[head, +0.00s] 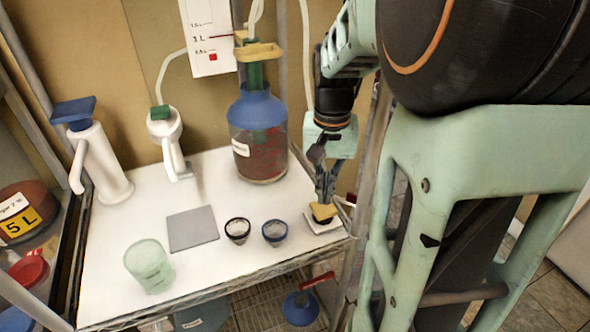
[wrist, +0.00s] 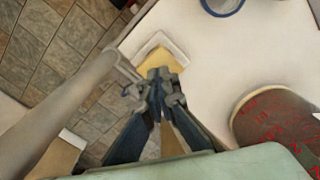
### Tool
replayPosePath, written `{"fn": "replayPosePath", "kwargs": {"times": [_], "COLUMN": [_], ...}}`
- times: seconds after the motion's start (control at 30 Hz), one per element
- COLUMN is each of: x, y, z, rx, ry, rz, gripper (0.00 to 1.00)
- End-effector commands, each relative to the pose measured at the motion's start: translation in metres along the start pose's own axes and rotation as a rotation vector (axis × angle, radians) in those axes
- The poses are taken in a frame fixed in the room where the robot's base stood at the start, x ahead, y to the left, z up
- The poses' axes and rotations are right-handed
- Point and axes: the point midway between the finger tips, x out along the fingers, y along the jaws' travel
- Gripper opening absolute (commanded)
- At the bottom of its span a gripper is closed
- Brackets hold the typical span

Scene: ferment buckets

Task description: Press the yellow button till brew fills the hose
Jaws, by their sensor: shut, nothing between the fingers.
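The yellow button (head: 323,213) sits in a white square base at the right front corner of the white tabletop. It also shows in the wrist view (wrist: 152,58), partly covered by my fingers. My gripper (head: 326,200) is shut and empty, pointing down with its tips right at the button. I cannot tell whether the button is pressed down. In the wrist view, my gripper (wrist: 158,78) overlaps the button's near side. A blue-shouldered jug (head: 261,163) holds dark red brew. Pale hoses (head: 255,18) rise above it, and no red shows in them.
Two small dark-rimmed cups (head: 274,233) (head: 238,231) stand left of the button. A grey square pad (head: 193,229), a green glass (head: 149,268), a white tap (head: 169,142) and a white pump bottle (head: 101,165) stand further left. A post rises close to the button's right.

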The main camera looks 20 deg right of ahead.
Motion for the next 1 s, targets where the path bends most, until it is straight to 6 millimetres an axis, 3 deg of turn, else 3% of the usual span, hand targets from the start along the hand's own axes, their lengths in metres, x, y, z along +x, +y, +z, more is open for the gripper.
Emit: {"fn": "replayPosePath", "kwargs": {"times": [1.0], "x": [0.030], "y": [0.000], "z": [0.000], "rx": [0.000], "ry": [0.000], "rz": [0.000], "gripper": [0.00]}}
